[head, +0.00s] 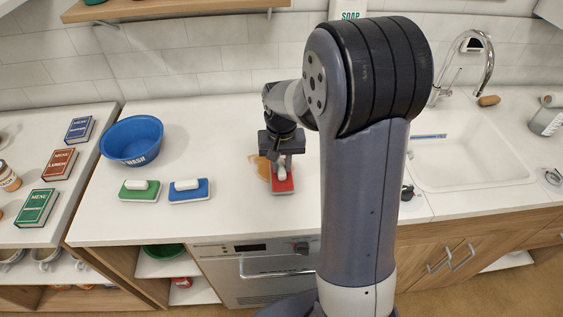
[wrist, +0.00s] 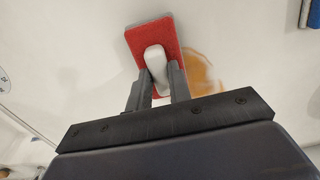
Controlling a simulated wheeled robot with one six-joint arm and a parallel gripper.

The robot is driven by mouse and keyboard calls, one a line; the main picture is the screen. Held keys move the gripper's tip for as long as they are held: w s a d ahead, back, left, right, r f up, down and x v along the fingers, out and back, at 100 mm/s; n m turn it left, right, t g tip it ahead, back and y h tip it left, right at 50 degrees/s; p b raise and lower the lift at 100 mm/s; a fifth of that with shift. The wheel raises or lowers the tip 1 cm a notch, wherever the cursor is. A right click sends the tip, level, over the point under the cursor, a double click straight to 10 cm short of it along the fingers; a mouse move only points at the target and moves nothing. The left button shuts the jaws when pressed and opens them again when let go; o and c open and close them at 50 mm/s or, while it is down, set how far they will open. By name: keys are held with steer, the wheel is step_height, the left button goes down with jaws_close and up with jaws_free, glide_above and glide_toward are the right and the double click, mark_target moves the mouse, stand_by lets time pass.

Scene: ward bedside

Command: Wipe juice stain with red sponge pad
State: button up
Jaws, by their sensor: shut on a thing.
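The red sponge pad (head: 283,186) has a white handle and is at the counter surface in the middle of the head view. It also shows in the wrist view (wrist: 138,41). My gripper (head: 282,168) is shut on its white handle, with a finger on each side in the wrist view (wrist: 158,84). The juice stain (head: 260,166) is an orange-brown patch on the white counter, partly hidden by my gripper and arm. In the wrist view the stain (wrist: 205,72) lies just right of the pad. Whether the pad touches the counter is hard to tell.
A green sponge (head: 139,190) and a blue sponge (head: 189,190) lie left of the stain. A blue wash bowl (head: 132,139) stands behind them. Several menu books (head: 36,207) lie at far left. A sink (head: 470,160) is at right. Counter between is clear.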

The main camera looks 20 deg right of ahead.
steer(key=shift+f+b, duration=0.4)
steer(key=shift+f, duration=0.25)
steer(key=shift+w, duration=0.1)
